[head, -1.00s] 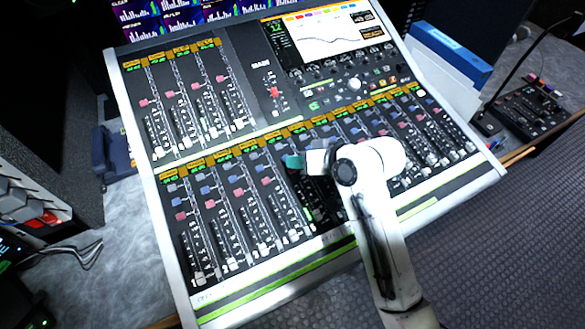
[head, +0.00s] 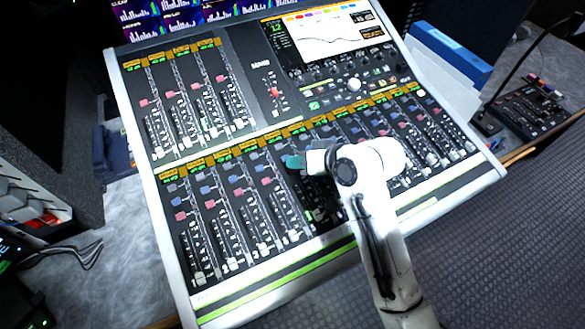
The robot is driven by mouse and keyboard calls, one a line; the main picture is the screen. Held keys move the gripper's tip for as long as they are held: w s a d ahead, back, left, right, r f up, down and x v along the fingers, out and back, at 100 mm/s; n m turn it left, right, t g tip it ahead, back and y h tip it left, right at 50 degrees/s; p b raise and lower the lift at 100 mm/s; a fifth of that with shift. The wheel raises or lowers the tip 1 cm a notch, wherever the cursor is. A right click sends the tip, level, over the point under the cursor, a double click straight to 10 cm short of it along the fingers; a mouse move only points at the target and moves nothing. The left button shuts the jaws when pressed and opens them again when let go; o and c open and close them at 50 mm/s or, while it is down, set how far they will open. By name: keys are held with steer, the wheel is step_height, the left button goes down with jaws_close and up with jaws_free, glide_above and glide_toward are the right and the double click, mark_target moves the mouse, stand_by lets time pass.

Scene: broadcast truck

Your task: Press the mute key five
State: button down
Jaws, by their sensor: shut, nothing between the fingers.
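The mixing console (head: 345,241) fills the middle of the head view. Its lower bank has strips side by side, each with a column of small grey, blue and red keys above a fader. The red keys of the first strips from the left are clear: first (head: 181,216), second (head: 210,204), third (head: 239,192), fourth (head: 266,181). My gripper (head: 293,162), with teal fingertips, is shut and empty over the keys of the fifth strip. It hides key five, and I cannot tell whether it touches the panel. No key labels are readable.
A lit screen (head: 325,38) is at the console's top right. White boxes with a blue one (head: 452,55) stand beyond its right edge. A small black control unit (head: 533,112) lies further right. My arm crosses the console's lower right part.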

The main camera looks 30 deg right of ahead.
mark_target(299, 178)
steer(key=shift+f, duration=0.15)
steer(key=shift+f, duration=0.25)
steer(key=shift+w+f, duration=0.1)
steer(key=shift+f, duration=0.35)
stand_by(0.7)
steer(key=shift+r, duration=0.1)
steer(key=shift+r+p, duration=0.85)
steer(key=shift+p, duration=0.05)
step_height(299, 178, up, 6)
steer(key=s+p, duration=0.1)
steer(key=p, duration=0.5)
